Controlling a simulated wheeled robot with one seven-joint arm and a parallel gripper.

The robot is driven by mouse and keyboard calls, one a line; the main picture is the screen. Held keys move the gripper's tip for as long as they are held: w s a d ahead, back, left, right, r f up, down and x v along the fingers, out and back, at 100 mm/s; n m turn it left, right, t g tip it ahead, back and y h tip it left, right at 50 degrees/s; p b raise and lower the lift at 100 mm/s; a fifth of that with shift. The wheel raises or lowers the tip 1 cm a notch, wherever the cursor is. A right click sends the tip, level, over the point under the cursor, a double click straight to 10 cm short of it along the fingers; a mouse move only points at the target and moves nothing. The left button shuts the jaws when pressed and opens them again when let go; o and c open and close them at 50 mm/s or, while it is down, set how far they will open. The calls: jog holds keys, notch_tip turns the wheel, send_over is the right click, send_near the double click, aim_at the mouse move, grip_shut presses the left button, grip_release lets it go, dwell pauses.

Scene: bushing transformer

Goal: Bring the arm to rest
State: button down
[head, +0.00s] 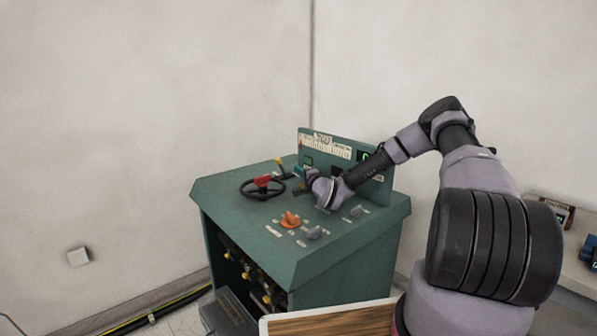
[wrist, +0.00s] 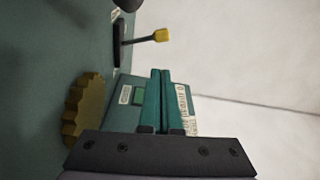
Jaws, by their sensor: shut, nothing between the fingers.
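My arm reaches from the right over the green console (head: 235,200). My gripper (head: 299,173) is low over the console top, near its upright back panel (head: 377,190). In the wrist view its two teal fingers (wrist: 161,74) lie side by side, shut and empty. A lever with a yellow tip (wrist: 160,35) is beyond the fingertips; it also shows in the head view (head: 279,162), left of my gripper. A brownish-yellow scalloped knob (wrist: 84,110) is beside the fingers in the wrist view. I cannot tell whether the gripper touches anything.
The console top carries a black handwheel with a red part (head: 262,184), an orange knob (head: 290,219) and grey knobs (head: 314,233). A wooden-topped surface (head: 330,322) is in front. A table (head: 577,268) stands at right. Open air lies above the console before the wall.

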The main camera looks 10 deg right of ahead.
jog(key=shift+s+d, duration=0.1)
jog(key=shift+s, duration=0.05)
jog(key=s+d+r+n+g+h, duration=0.25)
jog(key=s+r+n+g, duration=0.2)
jog(key=s+r, duration=0.7)
jog(key=s+d+r+n+g+h, duration=0.25)
jog(key=s+r+n+g, duration=0.2)
jog(key=s+r, duration=0.7)
jog(key=s+d+r, duration=0.1)
jog(key=s+r, duration=0.3)
jog(key=s, duration=0.9)
jog(key=s+d+r+g+y, duration=0.1)
jog(key=s+r, duration=0.3)
jog(key=s, duration=0.9)
jog(key=shift+d+r, duration=0.15)
jog(key=shift+d, duration=0.2)
